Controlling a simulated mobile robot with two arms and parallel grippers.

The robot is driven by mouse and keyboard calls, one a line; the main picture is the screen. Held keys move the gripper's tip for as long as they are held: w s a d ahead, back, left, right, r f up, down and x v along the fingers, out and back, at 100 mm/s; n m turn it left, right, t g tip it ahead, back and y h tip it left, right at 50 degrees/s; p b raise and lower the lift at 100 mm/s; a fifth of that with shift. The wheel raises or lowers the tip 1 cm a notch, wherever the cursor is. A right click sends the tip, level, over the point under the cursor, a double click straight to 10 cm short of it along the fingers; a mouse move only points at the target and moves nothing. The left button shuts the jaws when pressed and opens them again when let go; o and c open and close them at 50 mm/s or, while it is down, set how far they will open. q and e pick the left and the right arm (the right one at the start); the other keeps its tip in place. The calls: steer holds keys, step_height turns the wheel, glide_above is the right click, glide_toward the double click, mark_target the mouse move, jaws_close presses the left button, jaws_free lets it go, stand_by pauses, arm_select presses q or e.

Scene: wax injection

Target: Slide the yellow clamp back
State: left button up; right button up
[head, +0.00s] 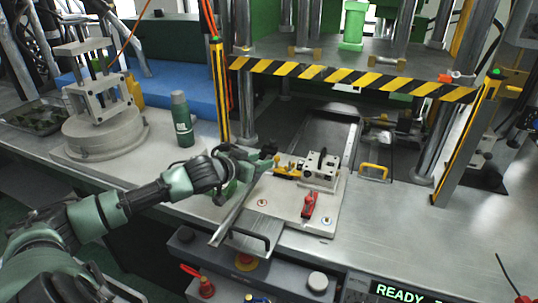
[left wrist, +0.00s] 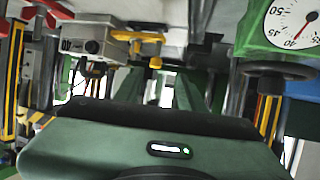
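The yellow clamp (head: 287,171) is on the left side of the grey block mould (head: 322,168), on the light plate in the press. It also shows in the left wrist view (left wrist: 148,42), beside the block (left wrist: 92,42). My left gripper (head: 266,157) reaches in from the left, with its tips close to the clamp's left end. I cannot tell whether they touch it. In the left wrist view the green gripper body hides much of the lower part, and the finger gap is unclear. My right gripper is not in view.
A red clamp (head: 309,206) stands at the front of the plate. A striped yellow-black bar (head: 350,78) crosses above. A green bottle (head: 182,119) stands behind my left arm. A yellow handle (head: 374,170) lies to the right. The right front bench is clear.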

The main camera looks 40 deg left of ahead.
mark_target(276, 158)
arm_select(q)
steer(key=x, duration=0.3)
steer(key=p+x, duration=0.1)
steer(key=x, duration=0.1)
steer(key=shift+w+d+r, duration=0.1)
steer(key=shift+w+d, duration=0.15)
steer(key=shift+d, duration=0.05)
steer(key=shift+w, duration=0.3)
steer(key=shift+w+d+f, duration=0.1)
steer(key=shift+w+f, duration=0.05)
steer(key=shift+f, duration=0.05)
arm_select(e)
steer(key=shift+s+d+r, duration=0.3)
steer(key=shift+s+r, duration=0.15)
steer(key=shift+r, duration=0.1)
arm_select(q)
steer(key=c, duration=0.8)
jaws_close()
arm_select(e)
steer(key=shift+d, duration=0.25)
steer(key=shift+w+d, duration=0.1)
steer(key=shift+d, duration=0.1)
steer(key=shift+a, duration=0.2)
